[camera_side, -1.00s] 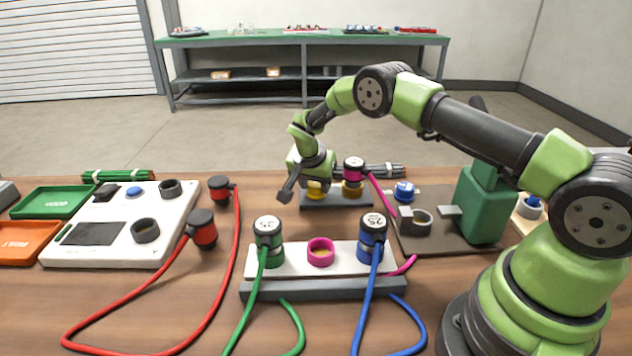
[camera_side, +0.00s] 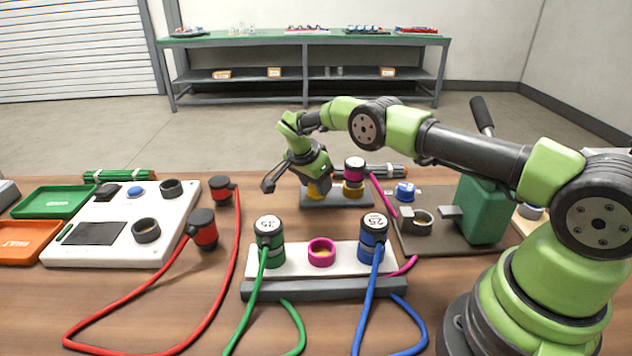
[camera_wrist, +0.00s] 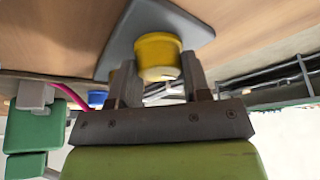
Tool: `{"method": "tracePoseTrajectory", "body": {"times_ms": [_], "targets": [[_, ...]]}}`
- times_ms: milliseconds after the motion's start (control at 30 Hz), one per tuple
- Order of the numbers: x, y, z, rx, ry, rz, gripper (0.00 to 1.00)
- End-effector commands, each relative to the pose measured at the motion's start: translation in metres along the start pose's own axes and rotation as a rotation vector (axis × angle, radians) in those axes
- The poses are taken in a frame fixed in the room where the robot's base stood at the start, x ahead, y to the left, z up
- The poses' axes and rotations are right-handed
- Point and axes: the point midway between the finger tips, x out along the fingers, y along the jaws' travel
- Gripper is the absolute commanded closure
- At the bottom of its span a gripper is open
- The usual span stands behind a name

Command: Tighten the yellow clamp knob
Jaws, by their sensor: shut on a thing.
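The yellow clamp knob (camera_wrist: 157,57) sits on a grey base plate (camera_wrist: 118,45) in the wrist view. My gripper (camera_wrist: 160,80) has one finger on each side of the knob and is shut on it. In the side view the knob (camera_side: 318,190) is mostly hidden behind my gripper (camera_side: 308,178), at the left of the grey base (camera_side: 338,200). A second yellow ring with a magenta-banded plug (camera_side: 354,172) stands beside it on the same base.
In front stands a white block (camera_side: 295,262) with green (camera_side: 270,242) and blue (camera_side: 372,240) plugs and an empty magenta ring (camera_side: 321,252). A white panel (camera_side: 115,205) and red plugs (camera_side: 203,230) are left. A green press (camera_side: 482,212) stands right.

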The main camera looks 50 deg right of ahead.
Motion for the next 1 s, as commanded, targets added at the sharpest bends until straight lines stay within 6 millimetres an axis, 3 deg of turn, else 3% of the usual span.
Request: {"method": "tracePoseTrajectory", "body": {"times_ms": [167,200,300,667,1000], "targets": [[0.0,0.0,-0.001,0.001,0.001,0.002,0.8],[0.0,0.0,-0.001,0.001,0.001,0.002,0.54],[0.0,0.0,-0.001,0.0,0.001,0.002,0.31],[-0.006,-0.001,0.0,-0.001,0.0,-0.001,0.31],[-0.066,-0.001,-0.001,-0.001,0.001,-0.004,0.31]]}}
